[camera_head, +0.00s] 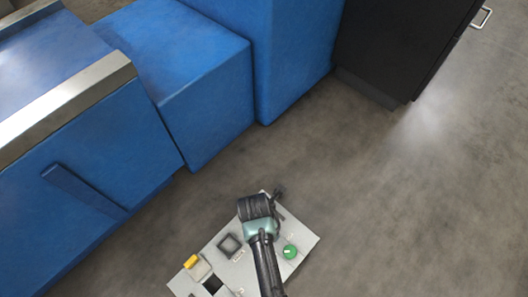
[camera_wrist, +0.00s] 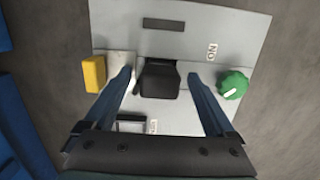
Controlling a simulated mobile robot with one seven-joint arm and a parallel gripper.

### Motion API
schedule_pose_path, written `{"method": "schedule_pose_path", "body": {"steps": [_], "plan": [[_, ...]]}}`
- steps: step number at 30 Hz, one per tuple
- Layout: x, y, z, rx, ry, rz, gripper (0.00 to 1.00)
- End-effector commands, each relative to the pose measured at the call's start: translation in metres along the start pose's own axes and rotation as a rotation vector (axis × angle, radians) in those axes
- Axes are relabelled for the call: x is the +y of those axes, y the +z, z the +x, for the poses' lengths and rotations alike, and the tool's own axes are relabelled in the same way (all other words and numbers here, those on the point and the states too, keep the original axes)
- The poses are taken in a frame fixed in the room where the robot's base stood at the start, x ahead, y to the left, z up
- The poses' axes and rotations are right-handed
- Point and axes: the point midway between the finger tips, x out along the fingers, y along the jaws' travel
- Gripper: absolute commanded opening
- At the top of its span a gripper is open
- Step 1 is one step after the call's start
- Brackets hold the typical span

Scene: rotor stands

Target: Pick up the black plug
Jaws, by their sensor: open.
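The black plug (camera_wrist: 160,80) is a dark blocky piece on the grey panel (camera_wrist: 110,30), in the middle of the wrist view. My gripper (camera_wrist: 159,75) is open, with one blue finger to the left of the plug and one to the right. A gap shows on both sides of it, so the fingers do not appear to grip it. I cannot tell how far above the panel the fingertips are. In the head view my gripper (camera_head: 278,193) is over the panel's far edge, and I cannot pick out the plug for sure there.
The panel also carries a yellow block (camera_wrist: 94,74), a green knob (camera_wrist: 232,84), a dark slot (camera_wrist: 163,24) and a black-framed square (camera_wrist: 131,122). Large blue blocks (camera_head: 190,80) stand at left, a black cabinet (camera_head: 400,45) at upper right. Grey floor (camera_head: 420,200) at right is clear.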

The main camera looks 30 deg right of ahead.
Motion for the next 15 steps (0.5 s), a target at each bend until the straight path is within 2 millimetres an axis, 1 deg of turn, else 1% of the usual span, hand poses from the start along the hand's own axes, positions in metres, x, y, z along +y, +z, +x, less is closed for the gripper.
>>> {"method": "schedule_pose_path", "body": {"steps": [2,6,14,15], "plan": [[0.0002,0.0002,-0.0008,0.000,0.000,0.000,0.88],[0.0002,0.0003,-0.0008,0.000,0.001,0.000,0.63],[0.0002,0.0003,-0.0008,0.000,0.001,0.000,0.16],[0.0002,0.0003,-0.0008,0.000,0.001,0.000,0.09]]}}
